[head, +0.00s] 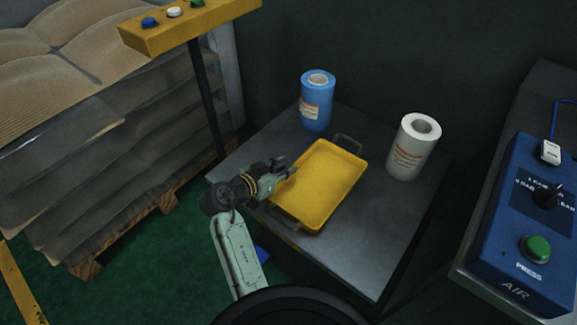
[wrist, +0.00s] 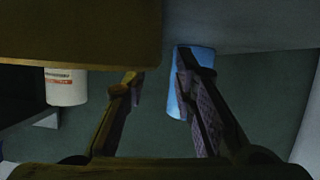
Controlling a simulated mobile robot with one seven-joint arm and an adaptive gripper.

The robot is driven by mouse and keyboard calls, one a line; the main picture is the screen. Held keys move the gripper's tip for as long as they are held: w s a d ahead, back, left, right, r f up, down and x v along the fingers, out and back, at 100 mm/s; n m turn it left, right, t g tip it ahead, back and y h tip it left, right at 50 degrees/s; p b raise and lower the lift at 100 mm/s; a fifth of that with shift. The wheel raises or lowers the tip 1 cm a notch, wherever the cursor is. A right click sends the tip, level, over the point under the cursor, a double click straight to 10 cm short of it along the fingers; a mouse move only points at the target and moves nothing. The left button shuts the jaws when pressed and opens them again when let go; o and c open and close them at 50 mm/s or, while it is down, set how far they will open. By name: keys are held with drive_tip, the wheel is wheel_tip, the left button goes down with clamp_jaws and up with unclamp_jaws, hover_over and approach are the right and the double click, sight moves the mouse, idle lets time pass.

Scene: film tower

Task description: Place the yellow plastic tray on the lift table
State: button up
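The yellow plastic tray (head: 322,185) lies flat on a dark metal table (head: 385,225), with a grey handle at its far end and another at its near end. My gripper (head: 286,166) is at the tray's left long edge, pointing right. In the wrist view its two fingers (wrist: 160,75) are apart with nothing held between them. The tray fills the upper left there (wrist: 80,30), close to the left finger. I cannot tell whether a finger touches the tray. No separate table is clearly recognisable as the lift table.
A blue roll (head: 317,105) and a white roll (head: 411,150) stand behind and right of the tray. A yellow button box (head: 190,25) on a post rises at left, beside wrapped sacks (head: 110,130) on a pallet. A blue air control box (head: 525,220) is at right.

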drive_tip(key=b+v, duration=0.1)
drive_tip(key=v, duration=0.9)
